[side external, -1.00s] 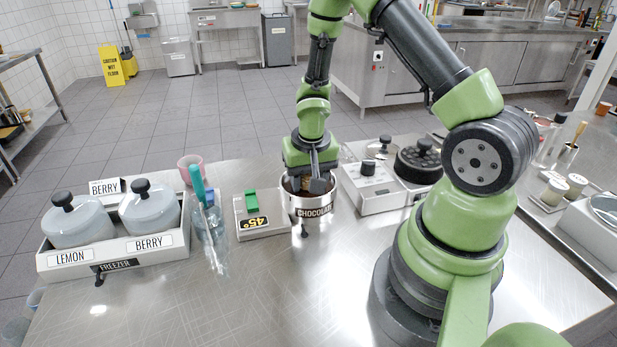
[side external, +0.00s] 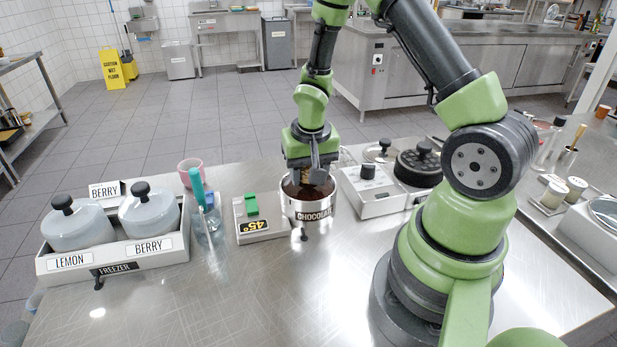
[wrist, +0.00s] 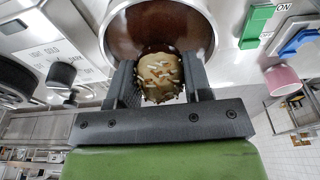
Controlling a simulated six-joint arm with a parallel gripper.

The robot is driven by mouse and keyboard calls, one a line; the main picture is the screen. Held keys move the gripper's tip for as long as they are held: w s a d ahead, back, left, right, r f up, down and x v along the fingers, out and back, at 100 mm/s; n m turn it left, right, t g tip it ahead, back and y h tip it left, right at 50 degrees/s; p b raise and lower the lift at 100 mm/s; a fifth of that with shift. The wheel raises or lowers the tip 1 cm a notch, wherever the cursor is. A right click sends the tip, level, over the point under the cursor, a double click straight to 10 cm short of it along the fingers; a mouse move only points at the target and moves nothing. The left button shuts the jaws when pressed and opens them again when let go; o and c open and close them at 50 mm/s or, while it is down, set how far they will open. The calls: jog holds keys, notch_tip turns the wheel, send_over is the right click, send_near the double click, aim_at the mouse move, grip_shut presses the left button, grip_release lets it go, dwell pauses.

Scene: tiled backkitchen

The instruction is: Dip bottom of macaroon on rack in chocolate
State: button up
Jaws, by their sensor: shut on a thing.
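My gripper (side external: 310,172) is shut on a macaroon (wrist: 160,76), a tan, rough lump with light and orange flecks, which shows between the fingers in the wrist view. In the side view the macaroon is mostly hidden by my fingers. The gripper points down over the steel pot labelled CHOCOLATE (side external: 318,210), at its rim or just above. Dark brown chocolate (side external: 322,192) shows in the pot; it also fills the pot in the wrist view (wrist: 160,30). I cannot tell whether the macaroon's underside touches it. The rack is not clearly visible.
Left of the pot is a 45° unit (side external: 262,229) with a green switch. Farther left are a glass with a teal-handled tool (side external: 198,195) and a freezer box (side external: 60,268) with two lidded tubs. A white appliance (side external: 375,205) stands close right. The table front is clear.

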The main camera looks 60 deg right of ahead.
jog(key=shift+r, duration=1.8)
